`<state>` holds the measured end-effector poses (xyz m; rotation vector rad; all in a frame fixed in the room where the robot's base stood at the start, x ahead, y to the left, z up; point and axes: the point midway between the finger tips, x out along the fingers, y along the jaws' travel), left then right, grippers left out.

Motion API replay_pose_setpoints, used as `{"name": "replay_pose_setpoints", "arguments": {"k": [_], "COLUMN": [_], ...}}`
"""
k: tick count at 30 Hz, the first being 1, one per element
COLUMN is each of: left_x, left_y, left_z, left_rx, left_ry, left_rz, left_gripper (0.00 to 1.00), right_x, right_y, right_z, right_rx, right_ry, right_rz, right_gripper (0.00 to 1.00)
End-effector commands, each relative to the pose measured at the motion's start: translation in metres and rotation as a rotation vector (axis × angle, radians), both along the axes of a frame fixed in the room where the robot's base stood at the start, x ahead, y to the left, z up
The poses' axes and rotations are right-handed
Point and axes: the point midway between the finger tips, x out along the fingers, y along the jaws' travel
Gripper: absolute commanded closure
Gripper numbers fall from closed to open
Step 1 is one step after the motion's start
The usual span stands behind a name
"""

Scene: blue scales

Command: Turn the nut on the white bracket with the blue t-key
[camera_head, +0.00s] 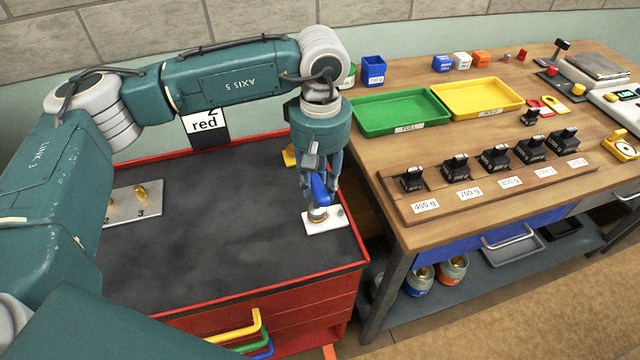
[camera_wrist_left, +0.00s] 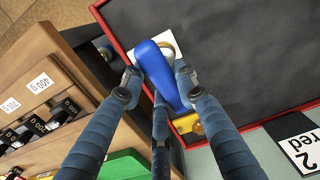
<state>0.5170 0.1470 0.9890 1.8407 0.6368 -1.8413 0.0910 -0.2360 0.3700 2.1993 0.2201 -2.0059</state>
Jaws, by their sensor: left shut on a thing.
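The blue t-key (camera_head: 319,188) is in my left gripper (camera_head: 318,195), which points down over the right end of the red cabinet's dark top. In the left wrist view the fingers (camera_wrist_left: 155,85) are shut around the key's blue handle (camera_wrist_left: 160,75). The white bracket (camera_head: 338,222) lies flat on the dark top under the key. In the wrist view the bracket (camera_wrist_left: 166,38) is partly hidden behind the handle. My right gripper is not in view.
A yellow block (camera_head: 290,156) sits behind the gripper, near the cabinet's back edge. A metal plate with brass pegs (camera_head: 132,203) lies at left. The wooden bench (camera_head: 370,150) with green tray (camera_head: 400,110) and a row of weights (camera_head: 495,157) stands close on the right. The dark middle is clear.

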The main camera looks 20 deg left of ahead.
Motion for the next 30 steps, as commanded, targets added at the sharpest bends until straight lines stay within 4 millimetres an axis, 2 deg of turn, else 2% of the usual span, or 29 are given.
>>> {"name": "replay_pose_setpoints", "arguments": {"k": [11, 20, 30], "left_x": [-0.001, -0.002, -0.002], "left_y": [0.0, -0.001, -0.001], "left_z": [-0.001, -0.003, -0.001], "left_rx": [0.0, 0.001, 0.001], "left_ry": [0.003, 0.003, 0.004], "left_rz": [-0.021, -0.143, -0.176], "left_gripper": [1.0, 1.0, 1.0], "right_x": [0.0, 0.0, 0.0], "right_y": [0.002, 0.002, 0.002], "right_z": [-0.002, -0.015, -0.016], "right_rx": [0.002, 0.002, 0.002], "right_ry": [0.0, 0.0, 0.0], "right_rz": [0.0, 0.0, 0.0], "right_gripper": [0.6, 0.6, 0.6]}}
